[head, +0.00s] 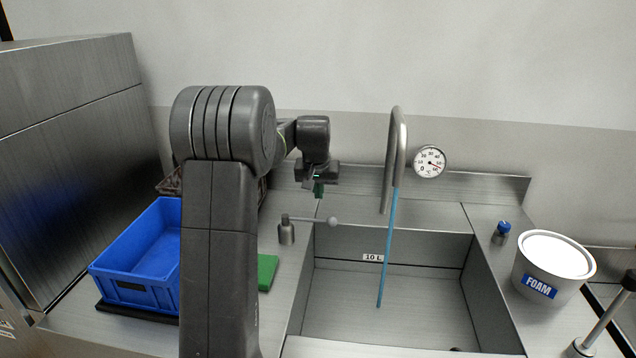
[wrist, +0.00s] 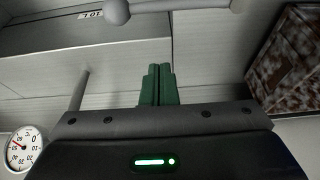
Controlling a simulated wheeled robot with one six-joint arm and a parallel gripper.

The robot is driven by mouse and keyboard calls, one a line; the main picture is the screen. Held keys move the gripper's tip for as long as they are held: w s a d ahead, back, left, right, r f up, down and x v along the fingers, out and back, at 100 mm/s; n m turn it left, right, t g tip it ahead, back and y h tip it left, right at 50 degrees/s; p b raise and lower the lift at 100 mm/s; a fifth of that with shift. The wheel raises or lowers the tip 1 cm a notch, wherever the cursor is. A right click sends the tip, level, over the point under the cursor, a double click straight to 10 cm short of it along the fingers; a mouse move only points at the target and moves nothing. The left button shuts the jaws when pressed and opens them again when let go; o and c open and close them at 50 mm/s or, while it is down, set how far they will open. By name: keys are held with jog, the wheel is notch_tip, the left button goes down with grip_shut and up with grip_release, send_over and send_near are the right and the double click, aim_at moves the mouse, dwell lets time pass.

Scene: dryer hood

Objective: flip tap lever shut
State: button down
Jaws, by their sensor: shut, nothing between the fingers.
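The tap lever (head: 308,220) is a thin grey rod with a ball knob, on a short metal post (head: 286,232) at the sink's left edge. It points right, its knob (head: 333,221) at the basin's edge. A blue stream (head: 387,245) runs from the curved spout (head: 396,150) into the basin. My gripper (head: 318,192) is shut and empty, above and behind the lever, apart from it. In the wrist view the green fingertips (wrist: 158,72) are together, and the lever's knob (wrist: 117,12) and rod (wrist: 180,9) cross the top edge.
The sink basin (head: 345,290) has a "10 L" mark. A dial gauge (head: 429,161) is on the back wall. A blue crate (head: 135,290) and green block (head: 267,270) stand left; a FOAM tub (head: 540,287) and blue-topped knob (head: 503,228) stand right.

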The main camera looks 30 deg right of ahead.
aim_at(311, 220)
jog(key=f, duration=0.1)
jog(key=s+a+f, duration=0.1)
jog(key=f, duration=0.1)
jog(key=s+f+p, duration=0.1)
jog(key=shift+a+f, duration=0.2)
jog(key=shift+a, duration=0.15)
dwell(0.4)
jog(key=shift+s+a+m+b, duration=0.2)
jog(key=shift+m+b, duration=0.1)
jog(key=shift+m, duration=0.1)
